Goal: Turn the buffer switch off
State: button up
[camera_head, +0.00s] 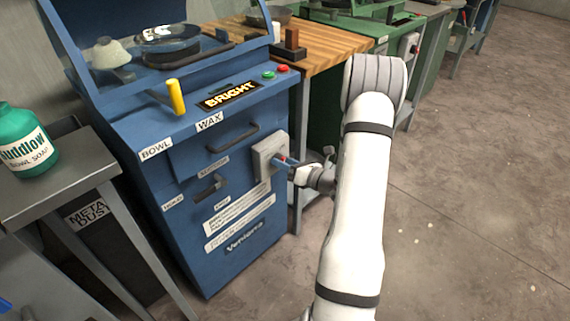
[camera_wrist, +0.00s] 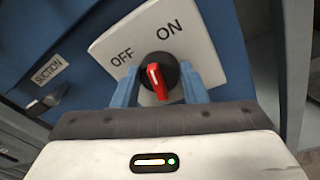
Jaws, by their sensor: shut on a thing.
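The switch is a red knob (camera_wrist: 161,84) on a black round base, on a light plate (camera_wrist: 120,38) marked OFF at left and ON at upper right. The white mark on the knob points up and slightly left, between the two words. In the head view the switch plate (camera_head: 264,150) is on the right of the blue machine's front. My gripper (camera_wrist: 161,68) is shut on the knob, one finger on each side of it. In the head view my gripper (camera_head: 287,166) reaches the switch from the right and hides part of it.
The blue machine (camera_head: 180,240) has a SUCTION lever (camera_wrist: 48,103) left of the switch and a yellow handle (camera_head: 176,97) on top. A grey table with a green soap bottle (camera_head: 27,145) stands at left. Open floor (camera_head: 460,230) lies at right.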

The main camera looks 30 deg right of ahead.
jog(key=shift+s+a+n+h+b, duration=0.1)
jog(key=shift+n+h+b, duration=0.4)
jog(key=shift+n+b, duration=2.2)
jog(key=shift+a+n+h+b, duration=0.1)
jog(key=shift+n+h+b, duration=0.4)
jog(key=shift+n+b, duration=2.15)
jog(key=o, duration=1)
jog(key=shift+n, duration=0.25)
jog(key=shift+c, duration=0.2)
jog(key=p+v, duration=0.2)
jog(key=v, duration=0.6)
